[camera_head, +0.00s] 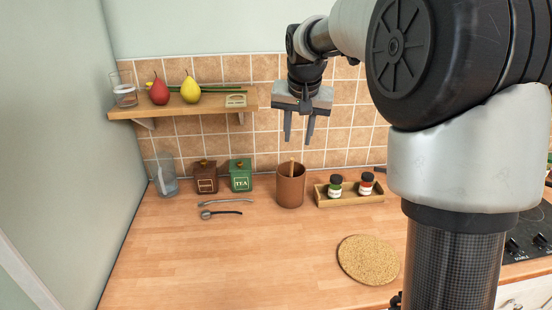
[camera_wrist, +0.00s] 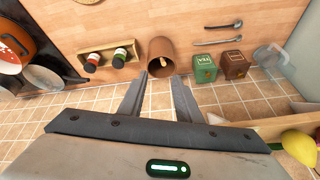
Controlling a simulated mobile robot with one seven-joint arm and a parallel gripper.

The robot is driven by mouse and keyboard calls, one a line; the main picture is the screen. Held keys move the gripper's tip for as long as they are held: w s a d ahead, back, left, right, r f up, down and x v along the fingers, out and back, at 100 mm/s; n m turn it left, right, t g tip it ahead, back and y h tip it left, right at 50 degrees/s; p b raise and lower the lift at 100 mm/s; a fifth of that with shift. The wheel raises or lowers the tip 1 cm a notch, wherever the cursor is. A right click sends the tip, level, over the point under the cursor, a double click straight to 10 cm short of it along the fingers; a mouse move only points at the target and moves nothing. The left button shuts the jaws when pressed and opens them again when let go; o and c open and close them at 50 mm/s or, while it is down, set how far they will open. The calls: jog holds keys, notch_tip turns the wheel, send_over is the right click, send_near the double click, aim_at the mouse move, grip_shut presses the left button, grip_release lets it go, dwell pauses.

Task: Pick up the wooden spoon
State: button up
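The wooden spoon (camera_head: 291,165) stands in a brown cylindrical cup (camera_head: 291,188) on the wooden counter, and only the top of its handle shows above the rim. In the wrist view the spoon (camera_wrist: 164,61) shows as a pale tip inside the mouth of the cup (camera_wrist: 160,50). My gripper (camera_head: 298,140) points down, with its fingers apart and nothing between them. In the head view it appears above the cup and apart from the spoon. In the wrist view the fingertips (camera_wrist: 159,75) appear on either side of the cup's mouth.
A wooden tray (camera_head: 349,200) with two spice jars stands right of the cup. Green (camera_head: 240,175) and brown (camera_head: 205,177) canisters and a glass jar (camera_head: 164,176) stand left. A wall shelf (camera_head: 185,107) with pears is at upper left. A round cork mat (camera_head: 368,260) lies in front.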

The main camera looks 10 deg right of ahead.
send_over(291, 172)
jog(key=s, duration=0.2)
notch_tip(291, 172, down, 11)
jog(key=shift+p+x, duration=0.6)
jog(key=shift+x, duration=2.1)
jog(key=shift+s, duration=0.15)
grip_shut()
